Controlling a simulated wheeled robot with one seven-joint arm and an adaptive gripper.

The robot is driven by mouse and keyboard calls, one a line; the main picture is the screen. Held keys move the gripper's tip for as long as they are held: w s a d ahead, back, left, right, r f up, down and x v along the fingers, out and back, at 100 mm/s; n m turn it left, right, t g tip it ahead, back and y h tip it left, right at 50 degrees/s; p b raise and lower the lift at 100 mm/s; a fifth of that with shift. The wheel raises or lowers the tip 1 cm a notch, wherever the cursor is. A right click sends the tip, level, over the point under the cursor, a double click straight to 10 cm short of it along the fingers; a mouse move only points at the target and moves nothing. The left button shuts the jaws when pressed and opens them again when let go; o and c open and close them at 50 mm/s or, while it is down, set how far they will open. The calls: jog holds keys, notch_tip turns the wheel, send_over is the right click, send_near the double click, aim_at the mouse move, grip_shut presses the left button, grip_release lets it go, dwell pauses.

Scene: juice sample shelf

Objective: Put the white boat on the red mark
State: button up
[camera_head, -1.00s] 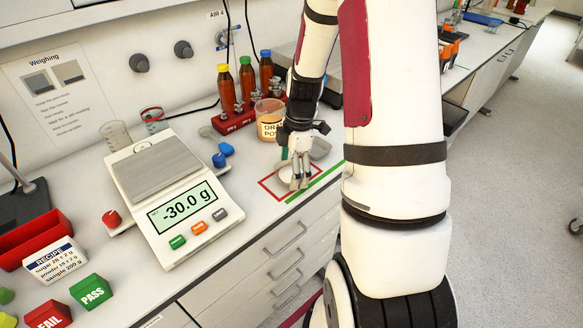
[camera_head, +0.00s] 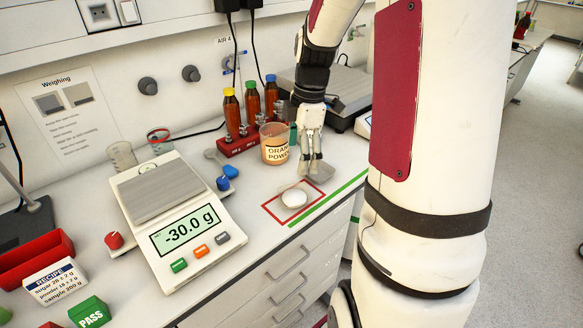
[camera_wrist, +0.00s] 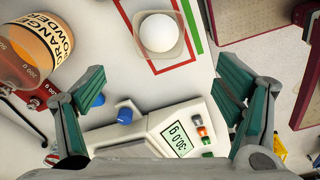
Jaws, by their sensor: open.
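The white boat (camera_head: 293,199), a small shallow dish with a round white mound in it, sits on the worktop inside the red outline mark (camera_head: 277,214). In the wrist view the boat (camera_wrist: 177,53) looks pale and see-through at its rim, and the red mark (camera_wrist: 186,63) runs along its side. My gripper (camera_head: 310,172) is above the worktop, just behind and right of the boat, apart from it. In the wrist view its green-padded fingers (camera_wrist: 167,85) are wide apart with nothing between them.
The orange powder jar (camera_head: 275,151) and a red rack (camera_head: 238,146) of bottles stand behind. The scale (camera_head: 189,243), reading -30.0 g, is at left. A green line (camera_head: 330,197) runs right of the mark.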

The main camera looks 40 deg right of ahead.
jog(key=s+a+r+m+t, duration=0.2)
jog(key=s+a+r+m, duration=0.4)
jog(key=s+a, duration=0.2)
jog(key=s+a+r+m+t+h, duration=0.1)
jog(key=s+a+r+m+t, duration=0.1)
jog(key=s+a+r+m, duration=0.5)
jog(key=s+a, duration=0.1)
jog(key=a, duration=0.3)
jog(key=shift+r+m, duration=0.15)
jog(key=shift+m, duration=0.15)
jog(key=shift+w+a, duration=0.1)
